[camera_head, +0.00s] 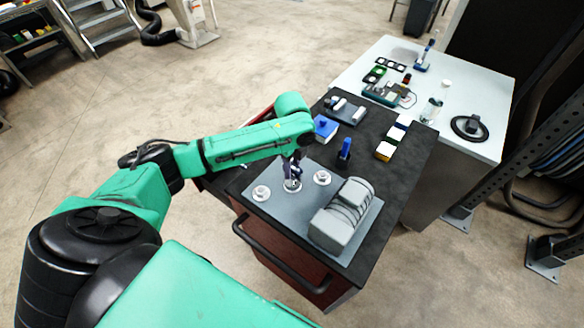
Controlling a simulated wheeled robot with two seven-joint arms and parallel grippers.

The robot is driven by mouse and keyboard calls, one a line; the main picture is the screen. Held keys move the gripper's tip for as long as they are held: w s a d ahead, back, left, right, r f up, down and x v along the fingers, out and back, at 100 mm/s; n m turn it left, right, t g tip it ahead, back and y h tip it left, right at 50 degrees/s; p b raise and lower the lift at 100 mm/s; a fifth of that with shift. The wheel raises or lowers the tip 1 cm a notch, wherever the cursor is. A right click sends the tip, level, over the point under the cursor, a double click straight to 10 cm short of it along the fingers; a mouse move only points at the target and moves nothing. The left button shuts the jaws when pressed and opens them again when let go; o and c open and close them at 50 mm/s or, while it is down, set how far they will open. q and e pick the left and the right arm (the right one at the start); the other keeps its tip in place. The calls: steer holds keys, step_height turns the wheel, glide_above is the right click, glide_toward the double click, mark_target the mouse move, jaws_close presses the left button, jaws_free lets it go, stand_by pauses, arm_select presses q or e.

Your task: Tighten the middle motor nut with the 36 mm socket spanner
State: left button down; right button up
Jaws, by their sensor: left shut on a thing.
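My left gripper (292,169) points down over the middle motor nut (292,186) on the grey motor plate (284,212). It is shut on a small dark tool, which I take to be the socket spanner; the fingers and arm hide most of it. The tool's lower end is at the middle nut, but I cannot tell how fully it sits on it. The left nut (261,193) and the right nut (322,177) stand uncovered on either side. The grey motor (342,215) is on the plate to the right. My right gripper is not in view.
A blue upright tool (345,149) stands behind the plate on the black cart top (380,185). A blue box (325,127) and several small boxes (391,142) lie farther back. A white table (480,90) with tools adjoins the cart.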

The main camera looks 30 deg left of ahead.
arm_select(q)
steer(key=shift+r, duration=1.3)
steer(key=shift+r, duration=2.5)
